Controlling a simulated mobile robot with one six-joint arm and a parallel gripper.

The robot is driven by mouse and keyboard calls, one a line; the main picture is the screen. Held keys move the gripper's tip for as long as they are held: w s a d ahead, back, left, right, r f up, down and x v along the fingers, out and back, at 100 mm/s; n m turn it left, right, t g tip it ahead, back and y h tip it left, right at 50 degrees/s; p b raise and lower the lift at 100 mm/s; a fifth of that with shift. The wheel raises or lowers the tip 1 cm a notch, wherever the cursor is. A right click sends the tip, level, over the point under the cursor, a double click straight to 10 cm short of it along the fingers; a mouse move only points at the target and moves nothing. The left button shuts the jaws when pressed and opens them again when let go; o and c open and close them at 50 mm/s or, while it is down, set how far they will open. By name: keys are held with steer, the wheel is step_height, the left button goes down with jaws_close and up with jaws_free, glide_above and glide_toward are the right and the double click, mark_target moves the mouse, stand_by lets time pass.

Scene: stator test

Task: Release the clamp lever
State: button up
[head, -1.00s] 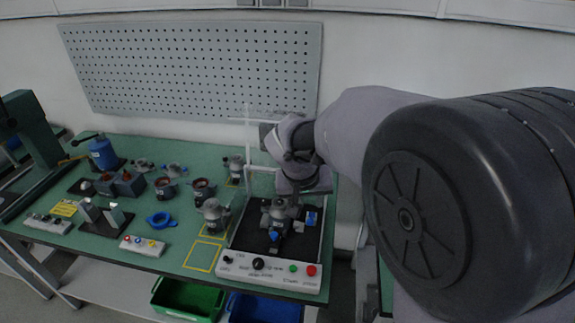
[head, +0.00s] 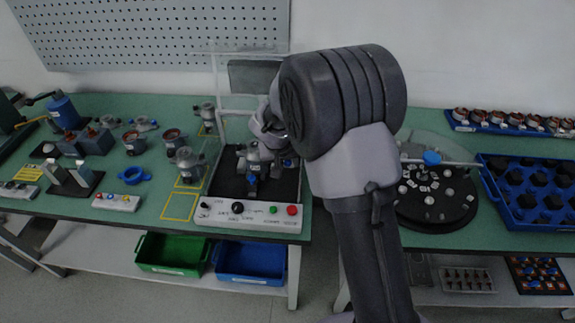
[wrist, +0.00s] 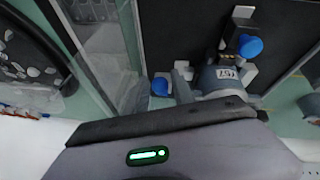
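The test station (head: 228,186) stands on the green table with a black bed, clear panels and a white control strip. A grey motor-like unit (head: 254,158) sits on the bed. It shows in the wrist view as a grey cylinder (wrist: 222,80) with a "57" label. A blue-knobbed lever (wrist: 250,47) lies beyond the cylinder, and another blue knob (wrist: 160,87) is left of it. Which one is the clamp lever I cannot tell. My gripper (wrist: 178,112) is close to the left knob and cylinder.
The station's clear panel (wrist: 90,60) stands close left of my gripper in the wrist view. A black turntable (head: 436,208) and blue tray (head: 528,190) are on the right table. Several motor parts stand left of the station. Green (head: 172,252) and blue (head: 250,262) bins sit below.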

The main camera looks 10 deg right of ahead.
steer(key=shift+f, duration=0.1)
jaws_close()
stand_by(1.4)
